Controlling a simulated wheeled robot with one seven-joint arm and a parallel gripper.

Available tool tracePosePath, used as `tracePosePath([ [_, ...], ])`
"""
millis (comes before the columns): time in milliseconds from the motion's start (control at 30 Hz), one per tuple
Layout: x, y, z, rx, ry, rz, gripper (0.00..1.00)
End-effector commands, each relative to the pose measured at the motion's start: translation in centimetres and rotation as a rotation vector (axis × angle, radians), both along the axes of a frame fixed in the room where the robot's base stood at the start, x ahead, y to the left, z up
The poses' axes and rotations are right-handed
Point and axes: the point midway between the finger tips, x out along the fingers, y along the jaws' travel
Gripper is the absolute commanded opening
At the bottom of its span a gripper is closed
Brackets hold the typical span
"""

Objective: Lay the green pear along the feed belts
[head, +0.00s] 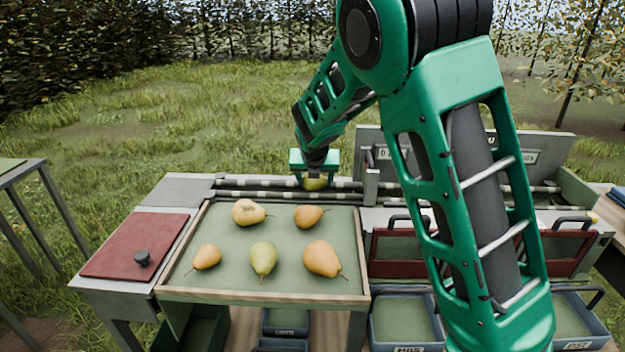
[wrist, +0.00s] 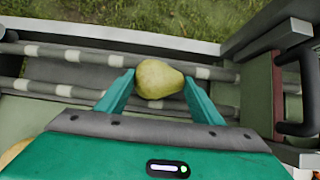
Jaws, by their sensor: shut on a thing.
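My gripper (head: 315,170) is shut on a yellow-green pear (wrist: 158,79), one finger at each end of it. In the wrist view the pear lies roughly lengthwise with the feed belts (wrist: 72,55), its narrower end to the right. The belts are two dark bands with white marks; in the head view they run left to right behind the tray (head: 262,182). The pear shows in the head view (head: 316,184) just under my gripper, over the belts. I cannot tell whether it touches them.
A green-lined tray (head: 230,297) in front holds several pears, one of them greenish (head: 264,258). A red board with a black knob (head: 115,246) lies to the left. Blue bins (head: 405,335) stand at the lower right.

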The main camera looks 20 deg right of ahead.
Motion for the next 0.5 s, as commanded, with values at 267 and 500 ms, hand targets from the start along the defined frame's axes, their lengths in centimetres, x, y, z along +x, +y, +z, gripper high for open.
tracePosePath([
  [267, 0.02, 0.02, 0.03, 0.0, -0.001, 0.0, 0.82],
  [500, -0.04, 0.07, 0.08, -0.001, 0.0, 0.001, 0.82],
])
